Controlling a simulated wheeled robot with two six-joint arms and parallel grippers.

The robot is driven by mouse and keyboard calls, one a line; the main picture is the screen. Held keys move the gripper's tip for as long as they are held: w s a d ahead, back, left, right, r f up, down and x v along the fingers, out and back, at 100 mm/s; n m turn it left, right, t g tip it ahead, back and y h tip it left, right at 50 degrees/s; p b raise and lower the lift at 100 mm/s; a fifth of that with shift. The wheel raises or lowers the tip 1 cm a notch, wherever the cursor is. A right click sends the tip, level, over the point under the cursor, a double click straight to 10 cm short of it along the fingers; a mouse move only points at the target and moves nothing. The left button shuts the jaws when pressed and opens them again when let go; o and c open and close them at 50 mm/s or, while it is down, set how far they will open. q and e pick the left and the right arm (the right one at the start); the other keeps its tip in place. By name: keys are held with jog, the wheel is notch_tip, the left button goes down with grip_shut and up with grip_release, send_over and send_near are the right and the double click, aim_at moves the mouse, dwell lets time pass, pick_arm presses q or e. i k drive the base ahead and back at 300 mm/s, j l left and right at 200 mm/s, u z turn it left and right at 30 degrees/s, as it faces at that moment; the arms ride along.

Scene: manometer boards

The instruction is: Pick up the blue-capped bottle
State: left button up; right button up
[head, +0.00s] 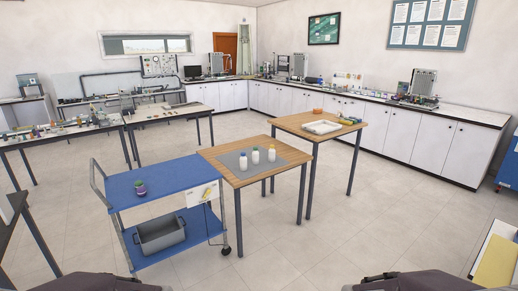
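Three small white bottles stand upright in a row on a grey mat (237,176) on the wooden table ahead of me. The right bottle (271,155) has a yellowish cap. The middle bottle (255,158) and the left bottle (243,163) have caps too small to tell their colour surely, so I cannot tell which one, if any, is blue-capped. Neither of my grippers is in view.
A blue two-shelf cart (165,178) stands left of the table, with a dark jar (140,188) on top and a grey bin (160,235) below. A second wooden table (300,121) behind holds a white tray (321,127). The floor in front is clear.

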aim_at(244, 163)
jog(key=i+u, duration=0.1)
jog(key=i, duration=0.3)
jog(key=i+l, duration=0.15)
jog(key=i, duration=0.25)
jog(key=i+u, duration=0.15)
jog(key=i, duration=0.35)
jog(key=i+u, duration=0.1)
jog(key=i, duration=0.35)
jog(key=i+l+u, duration=0.15)
jog(key=i, duration=0.35)
jog(key=i+l+u, duration=0.15)
jog(key=i, duration=0.3)
jog(key=i+l+u, duration=0.1)
jog(key=i, duration=0.4)
jog(key=i+l+u, duration=0.15)
jog(key=i+l, duration=0.15)
jog(key=i, duration=0.15)
